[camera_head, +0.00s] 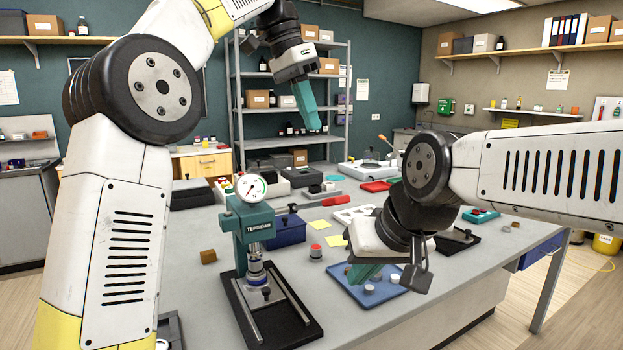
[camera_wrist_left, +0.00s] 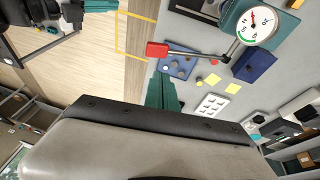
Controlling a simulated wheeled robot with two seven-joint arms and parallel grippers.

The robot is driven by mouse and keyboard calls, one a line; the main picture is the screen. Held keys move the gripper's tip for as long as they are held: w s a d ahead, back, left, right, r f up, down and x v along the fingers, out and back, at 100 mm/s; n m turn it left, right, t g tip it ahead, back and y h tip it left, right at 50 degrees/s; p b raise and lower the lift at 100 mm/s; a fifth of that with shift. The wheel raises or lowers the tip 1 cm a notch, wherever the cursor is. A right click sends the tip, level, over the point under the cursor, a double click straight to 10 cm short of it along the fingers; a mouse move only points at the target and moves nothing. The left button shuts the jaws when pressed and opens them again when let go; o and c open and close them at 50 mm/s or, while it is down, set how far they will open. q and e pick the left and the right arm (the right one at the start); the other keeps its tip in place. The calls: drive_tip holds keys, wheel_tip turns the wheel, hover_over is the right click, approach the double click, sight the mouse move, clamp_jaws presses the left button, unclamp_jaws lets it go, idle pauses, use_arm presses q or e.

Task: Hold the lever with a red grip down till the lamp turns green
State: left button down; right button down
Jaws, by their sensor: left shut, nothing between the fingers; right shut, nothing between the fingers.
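The teal press (camera_head: 254,225) stands on a black base and carries a round dial gauge (camera_head: 251,187). Its lever ends in a red grip (camera_head: 335,201), sticking out to the right; the red grip also shows in the left wrist view (camera_wrist_left: 157,49). My left gripper (camera_head: 312,126) is shut and empty, high above the table and apart from the grip. Its teal fingers show in the left wrist view (camera_wrist_left: 163,92). My right gripper (camera_head: 364,273) is shut and empty, low over a blue tray. I cannot identify the lamp for certain; a small red-topped cylinder (camera_head: 315,253) stands beside the press.
The blue tray (camera_head: 345,289) holds small round pieces. A dark blue box (camera_head: 287,230) stands behind the press. Yellow notes (camera_head: 320,226), a white tray (camera_head: 352,213) and a brown block (camera_head: 208,257) lie around. Shelving (camera_head: 237,95) stands beyond the table.

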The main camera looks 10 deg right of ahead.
use_arm(q)
drive_tip(key=shift+w+d+m, duration=0.35)
drive_tip(key=shift+w+m, duration=0.05)
drive_tip(key=shift+w, duration=0.05)
drive_tip(key=shift+f, duration=0.1)
drive_tip(key=x, duration=0.4)
drive_tip(key=s+x, duration=0.1)
drive_tip(key=x, duration=0.7)
drive_tip(key=shift+s+a, duration=0.2)
drive_tip(key=shift+s+d+f, duration=0.15)
drive_tip(key=shift+s+f, duration=0.05)
drive_tip(key=shift+f, duration=0.6)
drive_tip(key=shift+s, duration=0.1)
